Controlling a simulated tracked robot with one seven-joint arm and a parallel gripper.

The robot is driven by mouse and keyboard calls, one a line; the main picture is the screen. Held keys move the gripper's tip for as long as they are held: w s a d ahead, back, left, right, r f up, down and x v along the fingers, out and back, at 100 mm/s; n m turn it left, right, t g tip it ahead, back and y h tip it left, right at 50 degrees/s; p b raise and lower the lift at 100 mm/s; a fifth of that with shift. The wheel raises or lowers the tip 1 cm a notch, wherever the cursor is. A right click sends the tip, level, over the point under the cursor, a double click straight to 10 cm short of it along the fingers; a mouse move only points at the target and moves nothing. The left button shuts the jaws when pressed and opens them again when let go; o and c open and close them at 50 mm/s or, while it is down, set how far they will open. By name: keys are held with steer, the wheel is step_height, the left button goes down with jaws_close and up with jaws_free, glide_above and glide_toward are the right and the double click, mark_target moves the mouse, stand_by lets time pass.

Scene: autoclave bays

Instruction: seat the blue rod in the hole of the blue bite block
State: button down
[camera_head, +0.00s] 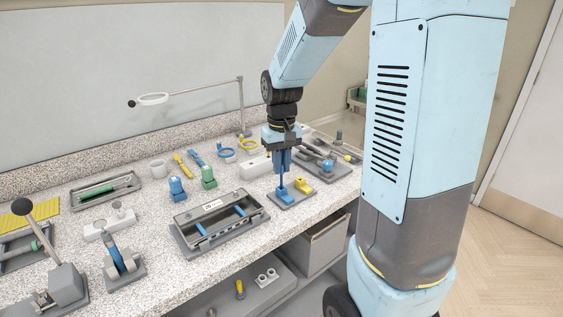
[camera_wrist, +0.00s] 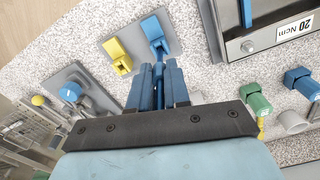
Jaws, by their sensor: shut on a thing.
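The blue bite block (camera_head: 286,196) sits on a grey plate (camera_head: 296,201) near the bench's front edge, beside a yellow bite block (camera_head: 304,185). The wrist view shows the blue block (camera_wrist: 152,28) and the yellow one (camera_wrist: 117,56) on the same plate. My gripper (camera_head: 282,166) points down above the blue block, its fingers (camera_wrist: 158,88) shut on the blue rod (camera_head: 282,179). The rod stands about upright and its lower end meets the blue block in the picture. The hole is hidden, so I cannot tell how deep the rod sits.
A grey open case (camera_head: 181,221) with blue rods stands to the left, close to the plate. Blue (camera_head: 176,188) and green (camera_head: 208,178) blocks stand behind it. Grey fixtures with tools (camera_head: 325,160) lie behind and right of the plate. A magnifier lamp (camera_head: 241,108) stands at the back.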

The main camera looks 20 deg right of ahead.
steer(key=shift+f, duration=0.95)
steer(key=c, duration=1)
jaws_free()
step_height(320, 180, up, 14)
steer(key=shift+f, duration=0.15)
steer(key=s+r+t, duration=0.2)
steer(key=s+t, duration=0.3)
steer(key=s, duration=1.4)
steer(key=shift+s+m+t, duration=0.2)
steer(key=shift+m+t, duration=0.1)
